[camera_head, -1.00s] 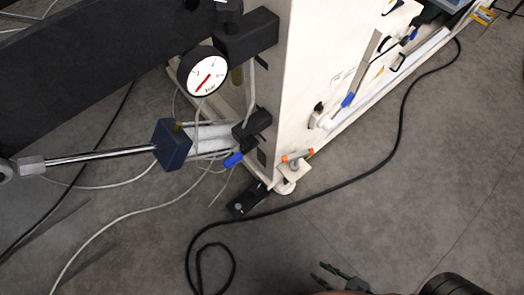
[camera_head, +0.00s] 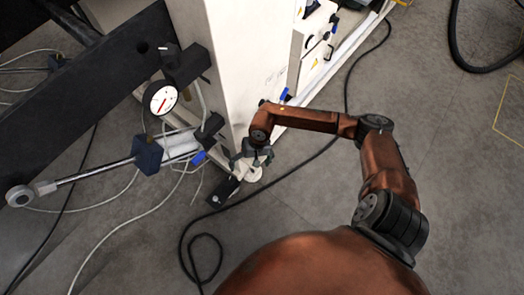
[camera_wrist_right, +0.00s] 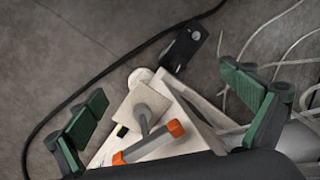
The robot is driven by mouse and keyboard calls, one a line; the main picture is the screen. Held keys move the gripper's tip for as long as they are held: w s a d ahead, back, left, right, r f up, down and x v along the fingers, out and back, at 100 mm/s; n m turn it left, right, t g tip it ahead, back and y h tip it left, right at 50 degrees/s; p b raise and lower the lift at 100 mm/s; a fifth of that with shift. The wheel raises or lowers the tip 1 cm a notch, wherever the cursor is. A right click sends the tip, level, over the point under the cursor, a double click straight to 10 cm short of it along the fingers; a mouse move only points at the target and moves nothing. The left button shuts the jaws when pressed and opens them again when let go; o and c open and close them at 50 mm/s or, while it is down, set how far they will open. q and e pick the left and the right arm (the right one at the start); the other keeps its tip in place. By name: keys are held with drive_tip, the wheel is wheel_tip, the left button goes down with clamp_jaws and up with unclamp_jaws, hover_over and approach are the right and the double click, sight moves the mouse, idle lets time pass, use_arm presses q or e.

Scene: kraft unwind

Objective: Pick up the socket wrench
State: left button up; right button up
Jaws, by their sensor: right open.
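In the head view the right gripper (camera_head: 252,158) is at the frame's lower corner and hides the wrench. My left gripper is not in view.
The white machine frame (camera_head: 240,60) rises right behind my gripper. A black pedal-like box (camera_head: 223,192) lies on the floor beside the foot. A black cable (camera_head: 290,172) and pale hoses cross the floor. A pressure gauge (camera_head: 160,98) and a metal cylinder (camera_head: 90,172) stand to the left.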

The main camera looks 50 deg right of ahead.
drive_tip(key=w+d+n+h, duration=0.1)
drive_tip(key=w+d, duration=0.1)
drive_tip(key=w+d+r+n+h, duration=0.1)
drive_tip(key=d, duration=0.2)
drive_tip(key=w+d+t+h, duration=0.1)
drive_tip(key=w+d, duration=0.1)
drive_tip(key=d, duration=0.1)
drive_tip(key=shift+w+d+r+n+b, duration=0.25)
drive_tip(key=shift+w+r+n+b, duration=0.05)
drive_tip(key=shift+r+n+b, duration=0.1)
drive_tip(key=f, duration=0.1)
drive_tip(key=f+b, duration=0.1)
drive_tip(key=f, duration=0.1)
drive_tip(key=f+b, duration=0.1)
drive_tip(key=shift+w+d+f, duration=0.3)
drive_tip(key=shift+w+f, duration=0.05)
drive_tip(key=shift+w+f+b, duration=0.1)
drive_tip(key=shift+b, duration=0.2)
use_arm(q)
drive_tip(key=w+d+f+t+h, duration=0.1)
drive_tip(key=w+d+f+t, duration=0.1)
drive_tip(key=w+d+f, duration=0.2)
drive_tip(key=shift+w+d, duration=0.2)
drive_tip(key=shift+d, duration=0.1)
use_arm(e)
drive_tip(key=c, duration=1.1)
drive_tip(key=shift+r, duration=0.2)
